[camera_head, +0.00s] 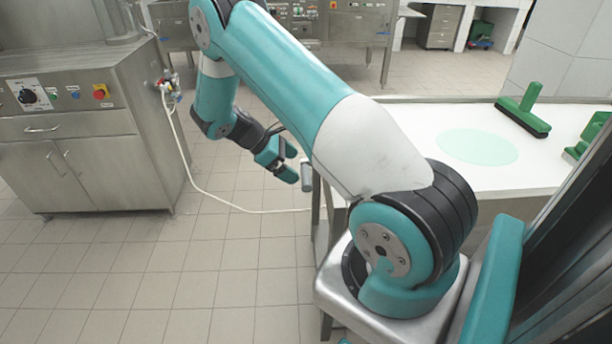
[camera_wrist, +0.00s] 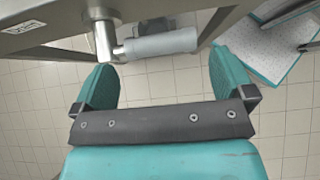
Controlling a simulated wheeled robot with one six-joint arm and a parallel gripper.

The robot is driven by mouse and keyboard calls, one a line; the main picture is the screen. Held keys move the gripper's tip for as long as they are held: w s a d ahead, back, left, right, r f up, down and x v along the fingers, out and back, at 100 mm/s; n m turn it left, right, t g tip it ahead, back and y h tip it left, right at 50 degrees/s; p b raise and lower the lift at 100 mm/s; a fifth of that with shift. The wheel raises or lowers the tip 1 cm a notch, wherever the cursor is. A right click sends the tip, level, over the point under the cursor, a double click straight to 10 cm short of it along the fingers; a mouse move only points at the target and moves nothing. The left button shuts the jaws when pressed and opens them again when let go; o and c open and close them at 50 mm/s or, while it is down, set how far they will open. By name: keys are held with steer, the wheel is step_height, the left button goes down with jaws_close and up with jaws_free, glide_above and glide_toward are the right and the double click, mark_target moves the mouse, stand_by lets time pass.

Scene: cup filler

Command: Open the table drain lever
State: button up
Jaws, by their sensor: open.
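The drain lever shows as a grey cylindrical handle (camera_wrist: 160,45) on a short metal pipe (camera_wrist: 103,40) below the table edge in the wrist view. In the head view the handle (camera_head: 306,176) hangs beside the white-topped table (camera_head: 420,122), just right of my fingers. My gripper (camera_head: 281,162) is open, with its teal fingers apart. In the wrist view my gripper (camera_wrist: 163,76) has one finger on each side, and the handle lies ahead of the gap between them. Nothing is held, and I see no clear contact with the handle.
A steel cabinet (camera_head: 70,125) with knobs stands at the left. A pale hose (camera_head: 225,203) runs from it across the floor. Green brushes (camera_head: 523,113) and a pale green disc (camera_head: 477,146) lie on the table. The tiled floor below my gripper is clear apart from the hose.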

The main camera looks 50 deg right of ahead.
mark_target(306, 175)
steer(key=x, duration=0.6)
steer(key=c, duration=1.1)
steer(key=shift+d, duration=0.1)
